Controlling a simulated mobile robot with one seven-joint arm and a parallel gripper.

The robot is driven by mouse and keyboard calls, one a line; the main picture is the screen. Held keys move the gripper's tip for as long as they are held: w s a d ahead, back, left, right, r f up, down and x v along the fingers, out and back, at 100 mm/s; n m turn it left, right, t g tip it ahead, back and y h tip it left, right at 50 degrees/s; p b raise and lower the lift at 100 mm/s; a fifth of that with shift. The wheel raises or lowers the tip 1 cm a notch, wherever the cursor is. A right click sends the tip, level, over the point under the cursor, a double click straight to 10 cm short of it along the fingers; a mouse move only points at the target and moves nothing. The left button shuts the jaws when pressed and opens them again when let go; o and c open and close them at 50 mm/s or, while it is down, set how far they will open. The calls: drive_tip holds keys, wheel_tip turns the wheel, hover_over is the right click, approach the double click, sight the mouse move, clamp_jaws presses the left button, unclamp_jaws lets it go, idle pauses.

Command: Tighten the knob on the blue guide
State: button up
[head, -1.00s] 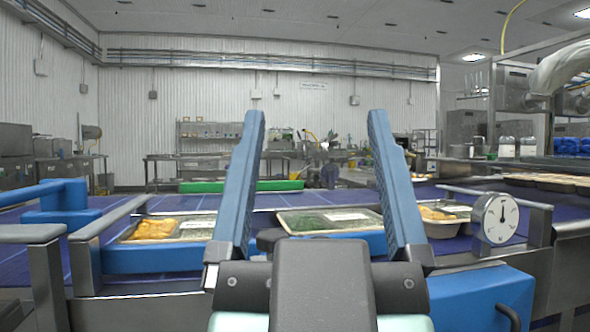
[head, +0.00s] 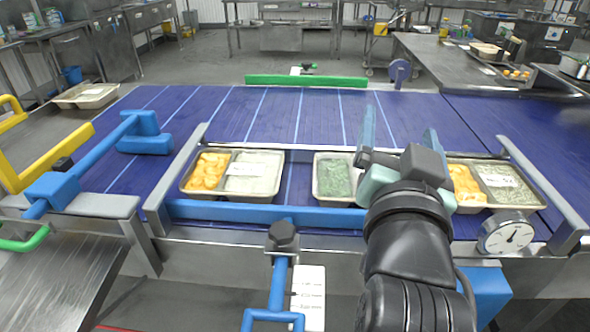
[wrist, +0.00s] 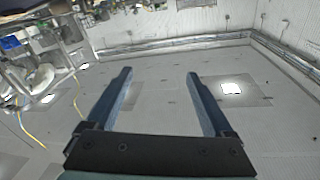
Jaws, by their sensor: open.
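A blue guide rail (head: 240,212) runs along the near edge of the conveyor, in front of the food trays. A dark knob (head: 283,236) sits near its middle, above a blue rod with a looped handle (head: 273,316). A second blue guide arm (head: 100,152) stands at the left, with a dark knob (head: 63,164) beside it. My gripper (head: 400,132) is open and empty, right of the front knob and raised in front of the trays. The wrist view also shows the gripper (wrist: 159,76) with its blue fingers apart and nothing between; no knob shows there.
Food trays (head: 232,198) stand on the purple belt (head: 225,112), partly hidden by my arm. A round dial (head: 507,236) is at the right. A green rail (head: 305,81) lies along the far side. Yellow (head: 50,160) and green bars stand at the left. A white label card (head: 308,297) hangs below the front rail.

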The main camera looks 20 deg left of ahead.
wheel_tip(320, 180, down, 6)
drive_tip(key=w+a+m+g+y+p, duration=0.1)
drive_tip(key=a+m+g+y+p, duration=0.2)
drive_tip(key=m+g+p, duration=0.15)
drive_tip(key=m+g+y+p, duration=0.2)
drive_tip(key=m+g+y, duration=0.3)
drive_tip(key=m, duration=0.6)
approach(275, 223)
drive_tip(key=shift+t+y, duration=0.35)
drive_tip(key=shift+y, duration=0.35)
drive_tip(key=w+d+f, duration=0.2)
drive_tip(key=shift+w+f, duration=0.35)
drive_tip(key=shift+w, duration=0.05)
drive_tip(key=s+m+y, duration=0.1)
drive_tip(key=m, duration=0.1)
drive_tip(key=s+f+m+y, duration=0.1)
drive_tip(key=m, duration=0.1)
drive_tip(key=shift+f+m, duration=0.25)
drive_tip(key=shift+m, duration=0.1)
drive_tip(key=m, duration=0.1)
drive_tip(key=s+m, duration=0.1)
drive_tip(key=shift+d+f+m+t+y, duration=0.15)
drive_tip(key=shift+d+m+t+y, duration=0.15)
drive_tip(key=shift+m+y, duration=0.1)
drive_tip(key=shift+a, duration=0.1)
drive_tip(key=x, duration=1.2)
drive_tip(key=shift+w+a, duration=0.2)
drive_tip(key=shift+a, duration=0.1)
